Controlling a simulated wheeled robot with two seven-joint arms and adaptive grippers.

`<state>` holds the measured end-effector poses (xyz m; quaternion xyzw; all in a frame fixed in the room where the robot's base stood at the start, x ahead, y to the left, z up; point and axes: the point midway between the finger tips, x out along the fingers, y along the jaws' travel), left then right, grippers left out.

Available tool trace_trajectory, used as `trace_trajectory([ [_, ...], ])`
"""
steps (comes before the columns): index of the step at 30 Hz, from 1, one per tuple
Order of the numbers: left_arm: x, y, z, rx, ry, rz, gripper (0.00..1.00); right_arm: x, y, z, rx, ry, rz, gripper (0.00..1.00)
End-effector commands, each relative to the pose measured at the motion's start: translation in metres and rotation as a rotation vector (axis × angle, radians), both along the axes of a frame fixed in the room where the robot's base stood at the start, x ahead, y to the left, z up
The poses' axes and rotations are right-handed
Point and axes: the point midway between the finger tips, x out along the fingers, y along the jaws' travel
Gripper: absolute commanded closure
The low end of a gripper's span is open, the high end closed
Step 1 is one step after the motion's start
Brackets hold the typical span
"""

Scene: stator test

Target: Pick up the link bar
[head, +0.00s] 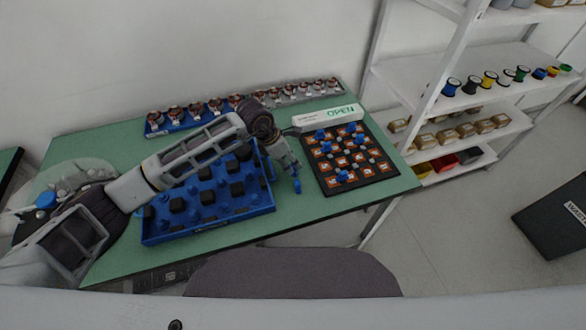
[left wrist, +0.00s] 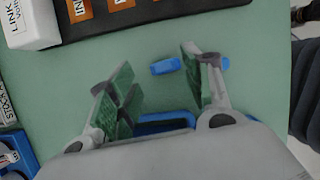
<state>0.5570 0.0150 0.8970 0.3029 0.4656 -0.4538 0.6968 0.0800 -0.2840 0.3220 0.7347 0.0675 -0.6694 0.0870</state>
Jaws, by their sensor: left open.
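A small blue piece, which I take for the link bar (head: 297,187), lies on the green table between the blue tray and the dark board. It also shows in the left wrist view (left wrist: 165,67), where the right-hand finger covers part of it; more blue shows on that finger's other side. My left gripper (head: 294,171) is just above and behind the piece in the head view. In the left wrist view the left gripper (left wrist: 160,92) is open, its green-padded fingers apart. I cannot tell whether it touches the piece. My right gripper is not in view.
The blue tray (head: 211,229) with black and blue parts is left of the gripper, partly under my arm. Wound parts line the back.

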Motion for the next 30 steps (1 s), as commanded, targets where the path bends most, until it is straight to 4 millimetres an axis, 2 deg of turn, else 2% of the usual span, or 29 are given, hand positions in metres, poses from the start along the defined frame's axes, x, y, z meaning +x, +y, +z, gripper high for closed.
trace_trajectory([
  [6, -0.001, -0.01, -0.022, -0.001, 0.002, 0.0, 0.5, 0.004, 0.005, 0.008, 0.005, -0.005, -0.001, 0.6],
  [12, 0.002, -0.014, -0.036, -0.001, 0.001, 0.001, 0.5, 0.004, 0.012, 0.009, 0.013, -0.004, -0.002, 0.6],
  [27, 0.002, -0.015, -0.038, 0.0, 0.0, 0.0, 0.5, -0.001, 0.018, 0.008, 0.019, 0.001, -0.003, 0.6],
  [28, 0.002, -0.015, -0.038, 0.0, 0.0, 0.0, 0.51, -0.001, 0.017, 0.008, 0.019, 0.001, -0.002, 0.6],
  [30, 0.003, -0.015, -0.038, 0.0, 0.0, 0.0, 0.6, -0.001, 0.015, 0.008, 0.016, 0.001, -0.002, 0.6],
])
